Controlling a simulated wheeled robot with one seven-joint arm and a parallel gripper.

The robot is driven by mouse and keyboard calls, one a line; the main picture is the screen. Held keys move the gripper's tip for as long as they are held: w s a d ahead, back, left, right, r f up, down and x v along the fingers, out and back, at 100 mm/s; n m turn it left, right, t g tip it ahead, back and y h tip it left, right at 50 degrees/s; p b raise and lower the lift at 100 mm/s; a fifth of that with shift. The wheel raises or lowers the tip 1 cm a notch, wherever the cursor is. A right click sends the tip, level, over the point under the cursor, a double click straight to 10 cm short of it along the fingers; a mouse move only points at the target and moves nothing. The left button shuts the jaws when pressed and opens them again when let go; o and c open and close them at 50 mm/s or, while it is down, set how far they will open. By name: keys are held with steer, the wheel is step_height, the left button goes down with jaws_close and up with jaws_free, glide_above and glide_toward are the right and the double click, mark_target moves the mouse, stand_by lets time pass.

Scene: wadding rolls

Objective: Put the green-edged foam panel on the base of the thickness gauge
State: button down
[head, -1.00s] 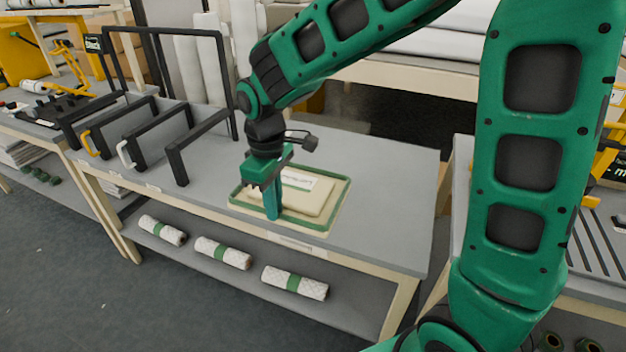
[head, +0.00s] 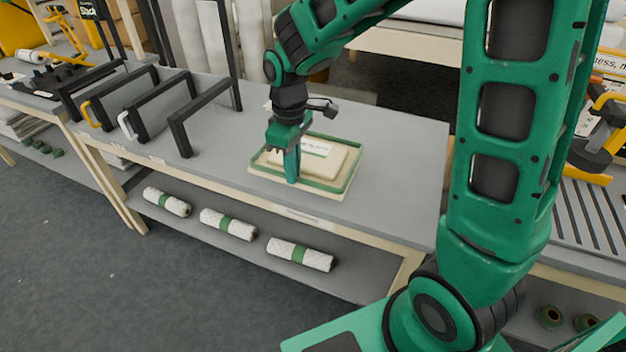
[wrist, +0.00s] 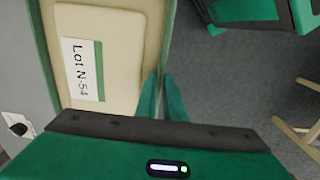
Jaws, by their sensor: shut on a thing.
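The green-edged foam panel (head: 349,181) is a flat cream slab with a green border, at the front of the grey bench. A smaller cream block with a white label reading "Lot N-54" shows on it, also in the wrist view (wrist: 118,45). My gripper (head: 292,180) is shut on the panel's near edge, with one finger on each side in the wrist view (wrist: 162,98). I cannot tell whether the panel is clear of the bench. A yellow-framed device (head: 590,172), probably the thickness gauge, stands at the right edge, partly cut off; its sign ends in "ess, m".
The grey bench (head: 405,150) is clear right of the panel. Black upright frames (head: 205,115) stand to its left. White rolls with green bands (head: 300,254) lie on the lower shelf. A dark gap separates this bench from the right one.

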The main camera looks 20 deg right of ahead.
mark_target(318, 164)
steer(key=d+f, duration=0.1)
steer(key=d, duration=0.1)
steer(key=w+d+f, duration=0.1)
steer(key=d+f, duration=0.2)
steer(key=d, duration=0.2)
steer(key=shift+w+f, duration=0.2)
steer(key=shift+w, duration=0.2)
steer(key=shift+f, duration=1.95)
steer(key=c, duration=1.9)
jaws_free()
steer(key=shift+f, duration=0.1)
steer(key=shift+o, duration=0.2)
step_height(318, 164, up, 12)
steer(key=shift+r, duration=0.15)
